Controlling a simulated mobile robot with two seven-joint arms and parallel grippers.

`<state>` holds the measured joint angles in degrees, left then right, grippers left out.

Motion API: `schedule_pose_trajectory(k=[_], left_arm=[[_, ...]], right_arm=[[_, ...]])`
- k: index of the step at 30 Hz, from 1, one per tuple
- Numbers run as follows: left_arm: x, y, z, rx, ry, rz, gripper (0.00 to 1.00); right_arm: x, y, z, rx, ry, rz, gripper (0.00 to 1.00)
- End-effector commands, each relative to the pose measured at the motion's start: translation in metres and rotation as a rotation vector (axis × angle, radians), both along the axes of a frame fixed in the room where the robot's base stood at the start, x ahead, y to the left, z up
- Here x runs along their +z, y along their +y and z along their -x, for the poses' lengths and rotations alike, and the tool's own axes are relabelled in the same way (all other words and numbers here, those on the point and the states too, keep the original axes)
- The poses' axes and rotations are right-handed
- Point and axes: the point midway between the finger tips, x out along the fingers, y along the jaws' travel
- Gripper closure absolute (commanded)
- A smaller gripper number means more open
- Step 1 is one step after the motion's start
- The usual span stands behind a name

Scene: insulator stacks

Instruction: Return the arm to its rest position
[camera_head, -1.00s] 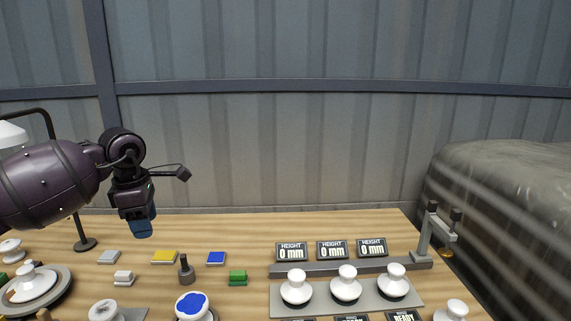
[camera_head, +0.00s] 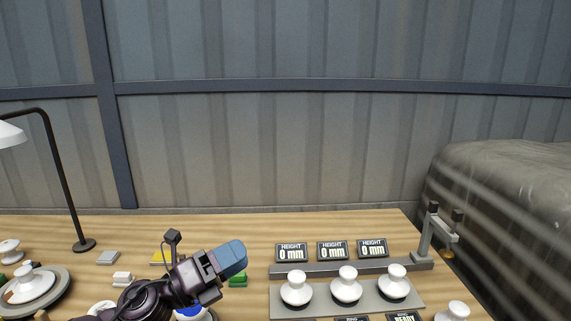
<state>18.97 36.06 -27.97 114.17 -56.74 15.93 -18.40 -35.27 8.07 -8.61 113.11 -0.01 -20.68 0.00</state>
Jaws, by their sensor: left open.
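My left gripper (camera_head: 232,257) is in the lower middle-left of the head view. Its blue-grey fingertips point up and to the right above the table (camera_head: 340,228). It is open, and I see nothing held in it. Its wrist and arm cover part of a yellow block (camera_head: 158,257) and most of a white insulator with a blue top (camera_head: 190,314). A green block (camera_head: 238,281) shows just below the fingertips. My right gripper is not in view.
Three white insulators, the middle one (camera_head: 346,286) among them, stand on a grey plate (camera_head: 415,304) below three height displays reading 0 mm (camera_head: 332,250). A grey stand (camera_head: 424,240) is at right. A lamp (camera_head: 62,180) and a round dish (camera_head: 62,283) are at left.

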Motion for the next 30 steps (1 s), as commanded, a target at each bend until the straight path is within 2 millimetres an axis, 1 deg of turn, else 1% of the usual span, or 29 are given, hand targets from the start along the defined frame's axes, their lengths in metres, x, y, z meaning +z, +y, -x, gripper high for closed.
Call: schedule_pose_trajectory(k=[1,4,8,11,14,17,18,20,22,23,24,27,30], left_arm=[[-0.001,0.008,0.002,0.057,0.065,0.095,0.47],[-0.005,0.029,0.001,0.183,0.202,0.277,0.47],[-0.021,0.063,0.004,0.354,0.395,0.501,0.47],[-0.042,0.091,0.011,0.491,0.551,0.66,0.47],[-0.068,0.117,0.024,0.63,0.712,0.811,0.47],[-0.099,0.142,0.043,0.772,0.878,0.95,0.47],[-0.112,0.15,0.053,0.829,0.945,1.003,0.47],[-0.131,0.162,0.07,0.916,1.045,1.077,0.47],[-0.154,0.174,0.093,1.02,1.166,1.158,0.47],[-0.163,0.178,0.104,1.063,1.218,1.191,0.47],[-0.175,0.182,0.119,1.12,1.286,1.231,0.47],[-0.198,0.189,0.154,1.245,1.434,1.312,0.47],[-0.213,0.191,0.182,1.338,1.542,1.363,0.47]], right_arm=[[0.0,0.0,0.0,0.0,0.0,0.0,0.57],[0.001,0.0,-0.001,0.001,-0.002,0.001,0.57],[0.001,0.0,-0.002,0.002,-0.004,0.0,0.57],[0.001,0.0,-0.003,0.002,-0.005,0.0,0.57],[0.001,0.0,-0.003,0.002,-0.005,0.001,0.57],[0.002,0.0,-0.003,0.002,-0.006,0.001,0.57],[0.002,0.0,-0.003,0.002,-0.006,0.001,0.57],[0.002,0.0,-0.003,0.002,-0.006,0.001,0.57],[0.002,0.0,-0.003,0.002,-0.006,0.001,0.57],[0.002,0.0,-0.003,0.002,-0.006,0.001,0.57],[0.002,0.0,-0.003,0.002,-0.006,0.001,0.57],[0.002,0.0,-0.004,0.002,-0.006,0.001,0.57],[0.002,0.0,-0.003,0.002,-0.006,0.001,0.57]])
